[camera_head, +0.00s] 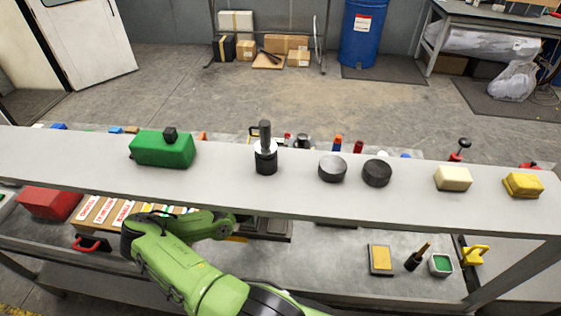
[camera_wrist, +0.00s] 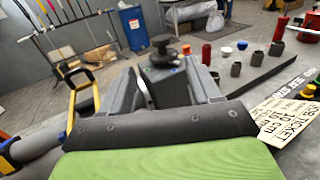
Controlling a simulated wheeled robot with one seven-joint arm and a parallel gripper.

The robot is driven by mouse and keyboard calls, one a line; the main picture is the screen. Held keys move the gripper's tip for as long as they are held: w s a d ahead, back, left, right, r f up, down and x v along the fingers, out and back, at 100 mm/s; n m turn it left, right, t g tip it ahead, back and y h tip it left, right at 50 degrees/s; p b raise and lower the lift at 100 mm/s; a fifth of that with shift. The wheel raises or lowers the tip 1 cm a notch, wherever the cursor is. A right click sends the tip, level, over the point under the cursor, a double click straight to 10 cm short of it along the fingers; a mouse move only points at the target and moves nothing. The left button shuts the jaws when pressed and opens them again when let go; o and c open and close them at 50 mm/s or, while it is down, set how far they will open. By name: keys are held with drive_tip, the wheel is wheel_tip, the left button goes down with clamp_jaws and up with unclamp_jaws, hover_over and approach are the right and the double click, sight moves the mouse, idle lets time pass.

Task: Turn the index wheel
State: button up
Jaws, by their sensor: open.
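A black round wheel with a small upright knob (camera_wrist: 164,54), which looks like the index wheel, stands just beyond my gripper in the wrist view. My gripper (camera_wrist: 168,78) is open, with a grey finger on each side of the wheel's dark body. I cannot tell whether the fingers touch it. In the head view the wheel cannot be made out. My green arm reaches under the grey shelf (camera_head: 315,198) there, and the shelf hides my gripper.
The shelf carries a green box (camera_head: 163,149), a black cylinder with a pale collar (camera_head: 266,160), two dark discs and two blocks. Below lie a red box (camera_head: 50,202) and a yellow pad (camera_head: 380,259). A job ticket (camera_wrist: 285,120) and several small cylinders are right of my gripper.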

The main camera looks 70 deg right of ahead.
sight(306, 136)
drive_tip(key=w+d+m+g+b, duration=0.1)
drive_tip(key=g+b, duration=0.1)
drive_tip(key=w+m+g+y+b, duration=0.1)
drive_tip(key=w+b, duration=0.1)
drive_tip(key=b, duration=0.1)
drive_tip(key=w+d+f+m+g+y+b, duration=0.1)
drive_tip(key=m+g+b, duration=0.1)
drive_tip(key=shift+w+d+f+g+b, duration=0.1)
drive_tip(key=shift+w+d+g+b, duration=0.2)
drive_tip(key=shift+w+b, duration=0.1)
drive_tip(key=shift+g+y, duration=0.4)
drive_tip(key=x, duration=0.5)
drive_tip(key=p+x, duration=0.1)
drive_tip(key=x, duration=0.4)
drive_tip(key=r+x, duration=0.1)
drive_tip(key=x, duration=0.4)
drive_tip(key=shift+s+d, duration=0.2)
drive_tip(key=c, duration=1)
